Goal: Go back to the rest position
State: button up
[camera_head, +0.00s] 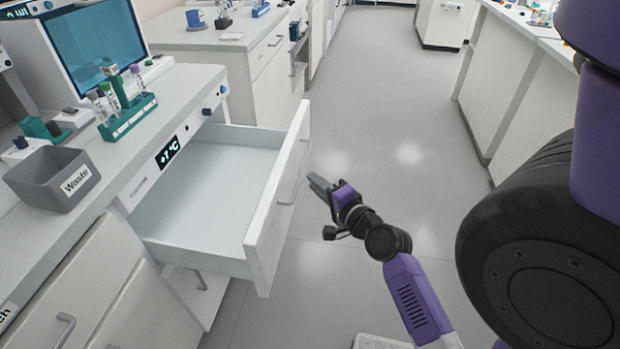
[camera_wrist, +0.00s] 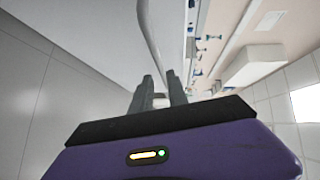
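My gripper (camera_head: 319,186) is held over the aisle floor, just to the right of the open drawer's front. In the wrist view my gripper (camera_wrist: 159,78) has its two fingers apart with nothing held between them. The white drawer (camera_head: 210,195) is pulled out and empty in the part I see. Its handle (camera_head: 291,180) is close to my fingertips; a small gap seems to lie between them. The handle also shows as a curved bar ahead of the fingers in the wrist view (camera_wrist: 150,40).
A teal rack (camera_head: 130,118) with several tubes and a grey Waste bin (camera_head: 52,178) stand on the left counter. A display above the drawer (camera_head: 168,152) reads +1 °C. White cabinets line the right side (camera_head: 510,80). The aisle floor (camera_head: 395,140) is clear.

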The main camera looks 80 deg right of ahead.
jog(key=shift+s+a, duration=0.15)
jog(key=shift+s, duration=0.05)
dwell(0.6)
